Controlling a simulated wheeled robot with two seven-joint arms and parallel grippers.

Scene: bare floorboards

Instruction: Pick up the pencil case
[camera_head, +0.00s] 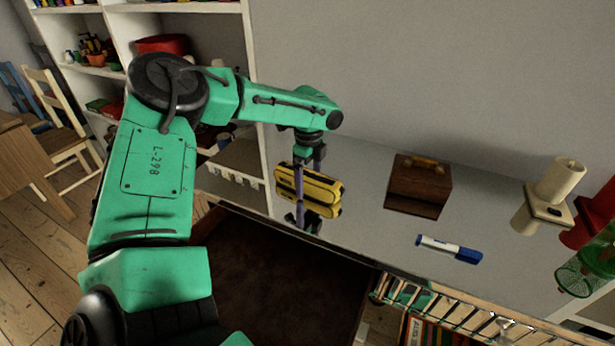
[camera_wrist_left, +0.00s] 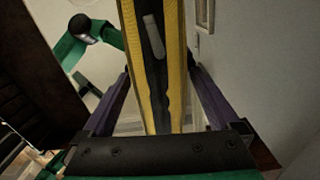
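The pencil case (camera_head: 322,190) is yellow with black bands and is on the glossy grey surface, its mirror image directly below it. My left gripper (camera_head: 299,190) points down over its left part, with one purple finger in front of the case. In the left wrist view the case (camera_wrist_left: 174,60) runs between the two purple fingers of my left gripper (camera_wrist_left: 158,75). The fingertips are close against both sides, but I cannot tell whether they press on it. My right gripper is not in view.
A brown box (camera_head: 420,178), a blue-and-white marker (camera_head: 449,249) and a cream cylindrical holder (camera_head: 558,182) stand or lie to the right. A green glass item (camera_head: 590,272) is at the right edge. A white shelf unit (camera_head: 250,80) rises at the left.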

